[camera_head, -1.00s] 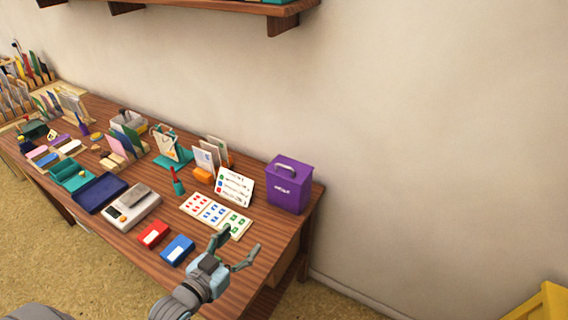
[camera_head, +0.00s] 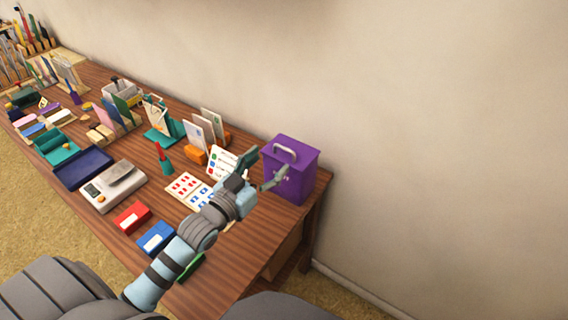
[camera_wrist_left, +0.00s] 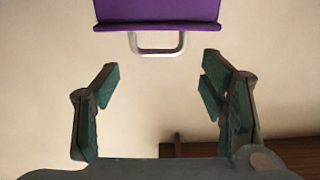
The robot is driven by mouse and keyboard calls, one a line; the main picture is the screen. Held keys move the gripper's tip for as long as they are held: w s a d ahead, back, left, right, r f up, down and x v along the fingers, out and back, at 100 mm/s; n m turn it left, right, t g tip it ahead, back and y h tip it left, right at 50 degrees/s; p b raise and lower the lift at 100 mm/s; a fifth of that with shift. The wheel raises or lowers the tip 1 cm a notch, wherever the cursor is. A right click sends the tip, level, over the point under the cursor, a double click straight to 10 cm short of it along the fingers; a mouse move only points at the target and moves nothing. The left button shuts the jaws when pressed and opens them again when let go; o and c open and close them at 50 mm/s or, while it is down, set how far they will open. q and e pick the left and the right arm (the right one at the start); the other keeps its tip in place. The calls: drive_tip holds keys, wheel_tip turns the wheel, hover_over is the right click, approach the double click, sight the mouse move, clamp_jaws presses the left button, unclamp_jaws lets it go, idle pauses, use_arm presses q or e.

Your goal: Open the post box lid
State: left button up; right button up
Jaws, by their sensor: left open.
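The purple post box (camera_head: 296,185) stands upright at the right end of the wooden desk, its lid (camera_head: 298,147) shut. A pale loop handle (camera_head: 285,152) is on the lid. My left gripper (camera_head: 264,168) is open and empty, at the front of the box, and its fingers cover part of the box front. In the left wrist view the purple box (camera_wrist_left: 157,10) shows at the top edge. Its handle (camera_wrist_left: 157,53) lies beyond and between the open fingertips of the left gripper (camera_wrist_left: 160,78), apart from them. My right gripper is not in view.
Red (camera_head: 132,217) and blue (camera_head: 156,237) inkpads and a scale (camera_head: 112,186) sit on the desk (camera_head: 237,268). The wall is close behind the box.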

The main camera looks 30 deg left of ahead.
sight(284, 148)
use_arm(q)
drive_tip(key=w+b, duration=0.1)
drive_tip(key=w, duration=0.1)
drive_tip(key=w+b, duration=0.1)
drive_tip(key=w, duration=0.1)
drive_tip(key=w+d+b, duration=0.1)
drive_tip(key=w+b, duration=0.1)
drive_tip(key=shift+w+f, duration=0.3)
drive_tip(key=shift+w+r, duration=0.25)
drive_tip(key=shift+w, duration=0.1)
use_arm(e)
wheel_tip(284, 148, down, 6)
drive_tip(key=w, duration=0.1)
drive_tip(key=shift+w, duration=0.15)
